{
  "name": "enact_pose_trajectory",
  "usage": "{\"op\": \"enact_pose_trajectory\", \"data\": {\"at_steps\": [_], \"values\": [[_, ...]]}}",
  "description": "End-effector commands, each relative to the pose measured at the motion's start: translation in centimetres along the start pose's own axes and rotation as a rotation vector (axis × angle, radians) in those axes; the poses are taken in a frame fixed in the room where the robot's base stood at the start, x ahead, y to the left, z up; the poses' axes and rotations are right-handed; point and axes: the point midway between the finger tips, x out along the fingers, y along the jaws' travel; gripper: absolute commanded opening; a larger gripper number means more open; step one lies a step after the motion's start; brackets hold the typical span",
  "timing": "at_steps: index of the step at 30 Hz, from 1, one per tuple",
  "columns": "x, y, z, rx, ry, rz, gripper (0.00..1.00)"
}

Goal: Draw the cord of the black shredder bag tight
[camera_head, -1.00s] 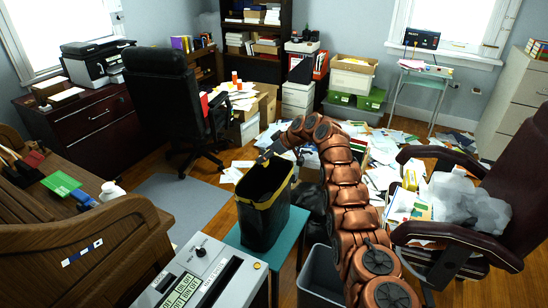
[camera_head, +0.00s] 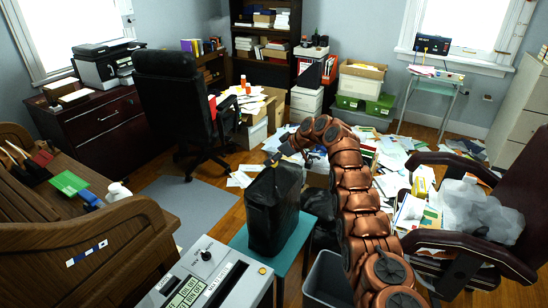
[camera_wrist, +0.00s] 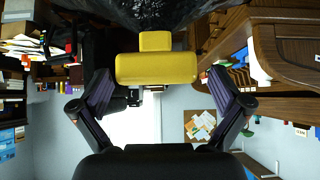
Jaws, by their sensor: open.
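The black shredder bag (camera_head: 273,212) stands upright on a small teal table. Its top is drawn in, and no yellow rim or open mouth shows in the head view. In the wrist view its dark, wrinkled plastic (camera_wrist: 150,14) fills the top edge. A yellow cord pull (camera_wrist: 157,68) hangs from it, in front of my gripper. My gripper (camera_wrist: 160,95) is open, with one finger on each side of the yellow pull and gaps between. In the head view my arm arches over to the bag's top, and the fingers (camera_head: 277,158) are small and dark there.
The teal table (camera_head: 290,257) carries the bag. A shredder control panel (camera_head: 212,275) stands in front and a grey bin (camera_head: 325,280) beside it. A roll-top desk (camera_head: 100,235) is at left, a maroon chair (camera_head: 505,225) at right. Papers litter the floor.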

Motion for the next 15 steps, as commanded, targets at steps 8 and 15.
{"op": "enact_pose_trajectory", "data": {"at_steps": [8, 15], "values": [[-1.7, 0.2, 0.0, -0.001, 0.002, 0.003, 1.0], [-3.8, 0.1, 0.0, 0.0, 0.004, 0.003, 1.0]]}}
